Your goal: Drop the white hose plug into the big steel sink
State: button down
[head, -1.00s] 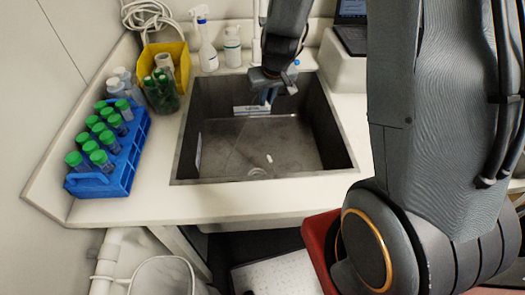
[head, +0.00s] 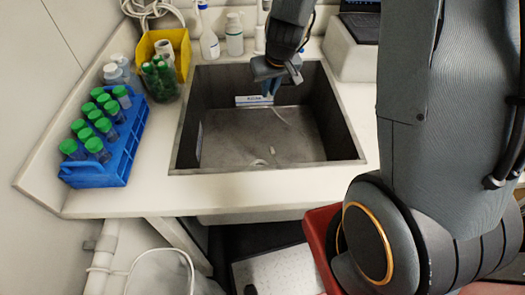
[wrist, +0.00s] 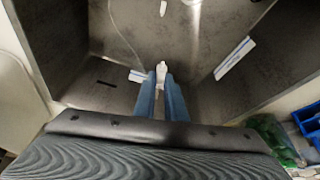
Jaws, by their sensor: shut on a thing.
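My gripper (head: 270,88) is inside the back part of the big steel sink (head: 215,132), below its rim level and above its floor. In the wrist view, its two blue fingers (wrist: 161,82) are shut on a small white piece, which looks like the white hose plug (wrist: 162,70). The plug is between the fingertips, with the dark sink floor beyond it. In the head view the plug is hidden or too small to make out at the fingertips.
A small white piece (wrist: 163,8) lies on the sink floor. White labels (wrist: 233,58) are on the sink walls. A blue rack (head: 118,160) of green-capped tubes, a yellow bin (head: 152,45) and bottles (head: 208,42) stand around the sink. A laptop (head: 360,27) is at the back right.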

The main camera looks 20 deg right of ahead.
jog(key=shift+f+b, duration=0.55)
jog(key=shift+f, duration=0.2)
jog(key=c, duration=1.7)
grip_release()
jog(key=shift+c, duration=0.2)
jog(key=shift+r, duration=0.1)
jog(key=p+v, duration=0.3)
jog(key=v, duration=0.4)
jog(key=shift+s+r+p, duration=0.25)
jog(key=shift+r+p, duration=0.1)
